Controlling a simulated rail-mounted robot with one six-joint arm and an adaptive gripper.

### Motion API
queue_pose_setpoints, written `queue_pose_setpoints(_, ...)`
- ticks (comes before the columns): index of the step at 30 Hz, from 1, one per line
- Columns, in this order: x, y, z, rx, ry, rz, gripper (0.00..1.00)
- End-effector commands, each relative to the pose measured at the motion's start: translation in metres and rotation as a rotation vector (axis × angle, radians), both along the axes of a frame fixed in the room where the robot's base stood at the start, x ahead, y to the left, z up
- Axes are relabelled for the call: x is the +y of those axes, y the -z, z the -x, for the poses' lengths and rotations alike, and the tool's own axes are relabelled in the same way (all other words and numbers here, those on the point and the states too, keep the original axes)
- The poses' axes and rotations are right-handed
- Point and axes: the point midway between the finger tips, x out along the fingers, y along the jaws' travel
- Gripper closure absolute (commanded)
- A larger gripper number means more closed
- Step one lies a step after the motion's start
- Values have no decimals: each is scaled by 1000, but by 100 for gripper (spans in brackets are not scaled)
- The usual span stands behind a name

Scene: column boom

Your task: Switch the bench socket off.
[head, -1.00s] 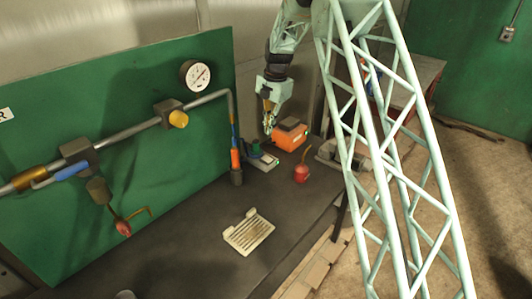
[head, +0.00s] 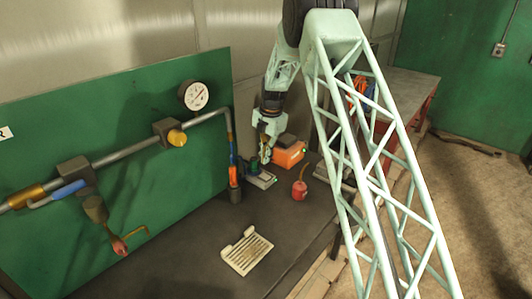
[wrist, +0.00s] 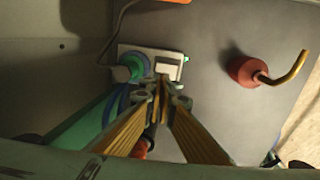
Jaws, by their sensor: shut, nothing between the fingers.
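The bench socket (head: 264,181) is a small pale plate lying on the dark bench below my gripper. A round green plug (wrist: 131,67) sits in its left part in the wrist view. A pale switch part (wrist: 171,69) is on its right part. My gripper (head: 265,158) points down over the socket, shut and empty. In the wrist view my fingertips (wrist: 162,82) come together over the near edge of the switch part and hide some of it. I cannot tell whether they touch it, or which way the switch is set.
An orange box (head: 289,154) stands behind the socket, with a cable showing in the wrist view. A red oil can (head: 299,189) with a bent spout stands to the right. A slotted pale tray (head: 247,253) lies in front. A green panel with pipes (head: 130,155) rises at left.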

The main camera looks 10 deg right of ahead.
Motion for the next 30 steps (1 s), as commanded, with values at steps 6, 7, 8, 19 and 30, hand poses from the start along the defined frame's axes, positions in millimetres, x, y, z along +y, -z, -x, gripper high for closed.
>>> queue_pose_setpoints(6,2,29,-2,2,0,0,100)
queue_pose_setpoints(7,2,33,-2,2,0,0,100)
queue_pose_setpoints(8,3,36,-3,2,0,0,100)
queue_pose_setpoints(19,5,65,-6,1,0,1,100)
queue_pose_setpoints(30,5,69,-6,0,0,0,100)
